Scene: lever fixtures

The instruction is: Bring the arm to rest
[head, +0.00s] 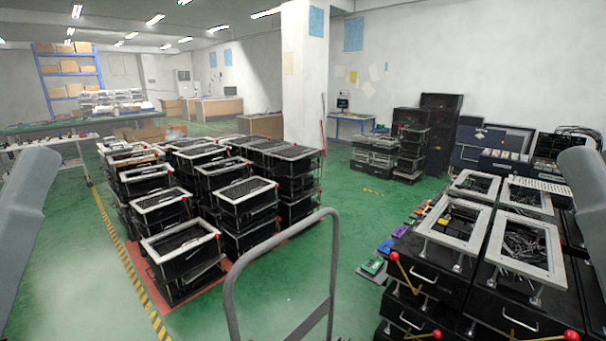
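A grey link of my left arm (24,215) stands at the left edge of the head view. A grey link of my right arm (588,190) stands at the right edge, in front of the stacked fixtures. Both links are cut off by the picture's edges. Neither gripper is in view, so I cannot see what they hold or whether they touch anything.
Black fixtures with red-knobbed levers (407,272) are stacked close at the right. More stacked fixtures (180,245) stand on the floor at centre left. A grey tubular handle (229,300) rises at the front. Open green floor (345,215) lies between the stacks.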

